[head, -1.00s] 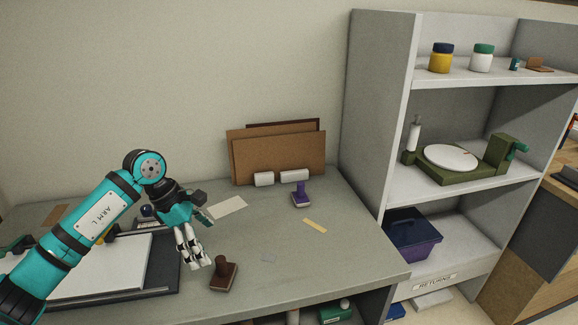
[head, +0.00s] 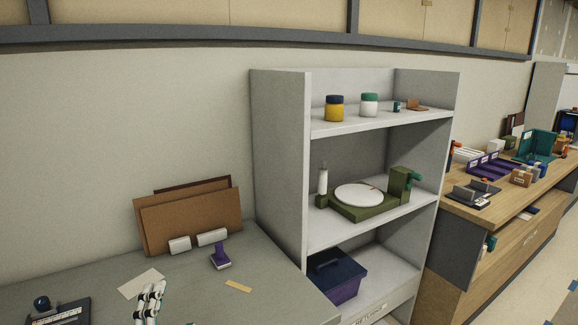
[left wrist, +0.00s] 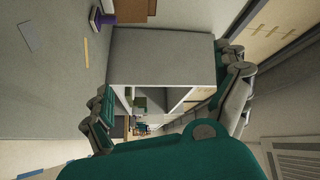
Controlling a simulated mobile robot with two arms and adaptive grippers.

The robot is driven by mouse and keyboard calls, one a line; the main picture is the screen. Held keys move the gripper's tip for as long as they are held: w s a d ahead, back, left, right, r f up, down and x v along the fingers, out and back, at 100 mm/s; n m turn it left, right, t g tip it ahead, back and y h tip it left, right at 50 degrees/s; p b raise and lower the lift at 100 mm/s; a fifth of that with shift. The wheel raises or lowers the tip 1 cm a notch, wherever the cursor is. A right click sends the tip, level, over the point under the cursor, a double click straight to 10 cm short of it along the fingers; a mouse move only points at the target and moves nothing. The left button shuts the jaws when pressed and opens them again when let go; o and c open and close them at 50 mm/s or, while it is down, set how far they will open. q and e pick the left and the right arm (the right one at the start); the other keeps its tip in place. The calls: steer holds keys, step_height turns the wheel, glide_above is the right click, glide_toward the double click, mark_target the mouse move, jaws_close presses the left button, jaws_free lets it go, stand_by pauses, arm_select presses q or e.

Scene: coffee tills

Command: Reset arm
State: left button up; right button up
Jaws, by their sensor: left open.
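My left gripper (head: 151,291) shows at the bottom left of the head view, above the grey desk (head: 205,285), with only its pale fingers in frame. In the left wrist view its fingers (left wrist: 168,95) stand wide apart with nothing between them. The rest of my left arm is out of the head view. My right gripper is not in either view.
A purple stamp (head: 220,256), a yellow strip (head: 238,286) and a white card (head: 141,283) lie on the desk. Brown boards (head: 190,224) lean at the wall. A grey shelf unit (head: 280,155) stands right of the desk. A wooden counter (head: 470,215) is farther right.

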arm_select(q)
steer(key=s+a+f+n+g+y, duration=0.25)
steer(key=s+f+n+g, duration=0.75)
steer(key=f, duration=0.5)
steer(key=s+d+f+n+g+h, duration=0.1)
steer(key=s+d+f+g, duration=0.2)
steer(key=s, duration=0.5)
steer(key=s+d+f+n+g, duration=0.2)
steer(key=s+f+g, duration=0.15)
steer(key=s, duration=0.55)
steer(key=s+f+x, duration=0.1)
steer(key=s+x, duration=0.2)
steer(key=x, duration=1)
steer(key=s+x, duration=0.3)
steer(key=x, duration=0.9)
steer(key=s+a+f+g, duration=0.1)
steer(key=s+a+f, duration=0.2)
steer(key=s+f, duration=1.4)
steer(key=shift+m+g, duration=0.35)
steer(key=shift+m, duration=0.05)
